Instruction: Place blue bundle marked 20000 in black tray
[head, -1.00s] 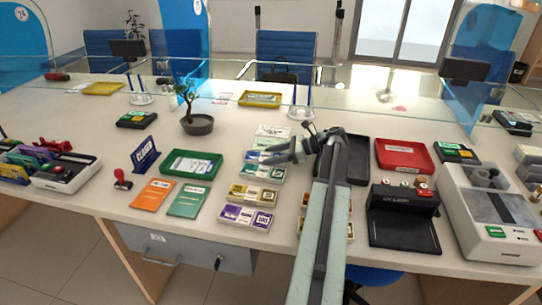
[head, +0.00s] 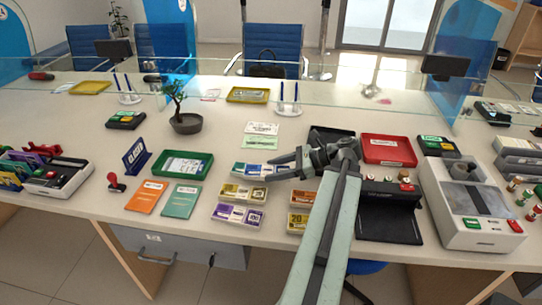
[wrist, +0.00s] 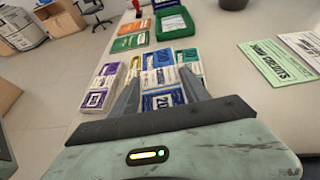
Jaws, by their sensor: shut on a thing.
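Blue bundles (head: 248,170) lie in a row on the counter, left of my arm in the head view. My gripper (head: 274,169) is low at their right end. In the wrist view my gripper (wrist: 160,88) has its fingers on either side of a blue bundle (wrist: 163,100) and is shut on it. Its print shows a large 20, but the full marking is too small to read. I cannot tell whether it is clear of the counter. The black tray (head: 333,132) is behind my wrist, mostly hidden, left of the red tray.
Yellow bundles (head: 242,193) and purple bundles (head: 237,216) lie in front of the blue ones. The green tray (head: 183,165) is to the left, the red tray (head: 388,150) to the right. A dark device (head: 390,215) stands right of my arm. A glass screen runs behind.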

